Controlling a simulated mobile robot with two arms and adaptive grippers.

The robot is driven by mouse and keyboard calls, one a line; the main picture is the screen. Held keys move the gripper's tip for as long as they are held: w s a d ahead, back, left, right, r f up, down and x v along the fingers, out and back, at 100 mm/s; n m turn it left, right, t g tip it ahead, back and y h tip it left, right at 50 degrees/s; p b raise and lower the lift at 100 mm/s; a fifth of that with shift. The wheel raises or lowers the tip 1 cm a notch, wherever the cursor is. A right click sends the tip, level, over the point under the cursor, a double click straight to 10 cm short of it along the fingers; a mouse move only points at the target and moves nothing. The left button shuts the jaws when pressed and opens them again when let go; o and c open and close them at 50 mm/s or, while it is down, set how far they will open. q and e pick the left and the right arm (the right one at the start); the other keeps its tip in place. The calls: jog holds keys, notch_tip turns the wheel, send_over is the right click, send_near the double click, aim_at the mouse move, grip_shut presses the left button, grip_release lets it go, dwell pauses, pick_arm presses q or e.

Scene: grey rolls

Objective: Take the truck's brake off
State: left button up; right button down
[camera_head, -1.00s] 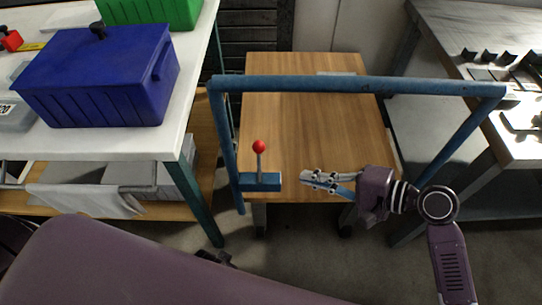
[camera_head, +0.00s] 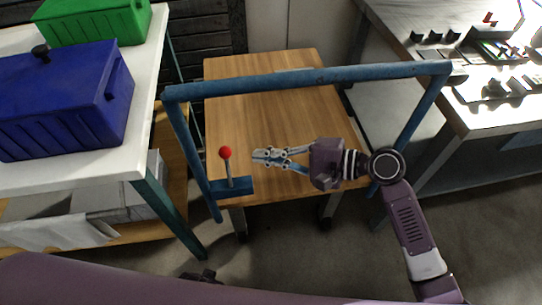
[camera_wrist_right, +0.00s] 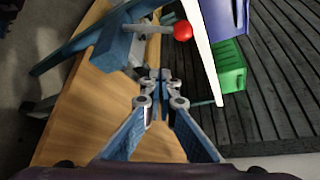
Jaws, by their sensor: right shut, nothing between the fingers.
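The truck (camera_head: 290,105) has a wooden deck and a blue tube handle frame (camera_head: 310,78). The brake lever (camera_head: 229,167), a thin grey rod with a red ball on top, stands near upright on a blue block (camera_head: 232,187) at the frame's left side. My right gripper (camera_head: 256,158) is shut and empty, just right of the lever and apart from it. In the right wrist view, its closed fingertips (camera_wrist_right: 160,76) point towards the red ball (camera_wrist_right: 183,31) and the blue block (camera_wrist_right: 112,48). My left gripper is not in view.
A white-topped table (camera_head: 150,120) with a blue bin (camera_head: 65,105) and a green bin (camera_head: 95,20) stands on the left. A metal workbench (camera_head: 480,110) with small parts stands on the right. Bare floor lies before the truck.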

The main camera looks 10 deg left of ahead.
aim_at(228, 168)
jog(key=a, duration=0.1)
jog(key=s+a, duration=0.1)
jog(key=a, duration=0.1)
jog(key=s+a, duration=0.1)
jog(key=a, duration=0.1)
jog(key=shift+s+a+r, duration=0.15)
jog(key=shift+s+r, duration=0.1)
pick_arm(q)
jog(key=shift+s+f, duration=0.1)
pick_arm(e)
jog(key=shift+w, duration=0.1)
